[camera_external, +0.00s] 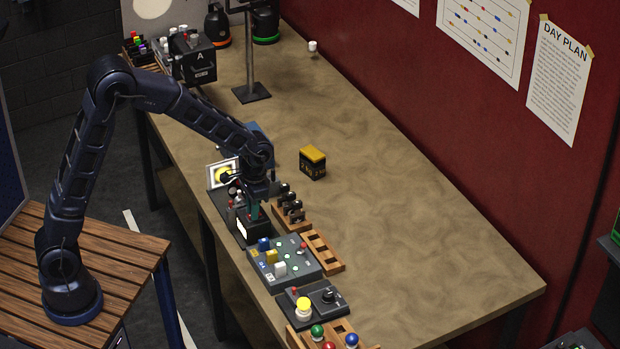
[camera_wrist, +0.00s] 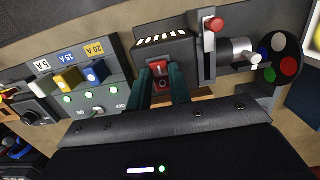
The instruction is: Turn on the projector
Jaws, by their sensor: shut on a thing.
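The projector is a dark box with a vented lamp housing (camera_wrist: 165,40), a silver lens barrel (camera_wrist: 236,52) and a colour wheel (camera_wrist: 281,57). In the external view its lit end (camera_external: 242,229) shows below my gripper (camera_external: 255,208). A red switch (camera_wrist: 162,70) with a white mark sits on the housing. My gripper's two teal fingers (camera_wrist: 162,88) are around this switch in the wrist view, shut on it. The fingers hide its sides. A red-knobbed slider (camera_wrist: 212,25) stands beside the housing.
Beside the projector is a fuse panel (camera_wrist: 80,112) with blue, yellow and white blocks and green lights. A wooden rack (camera_external: 323,252), a dial box (camera_external: 318,308) and coloured bulbs (camera_external: 317,332) line the table edge. A yellow-black box (camera_external: 312,162) stands behind. The right side is clear.

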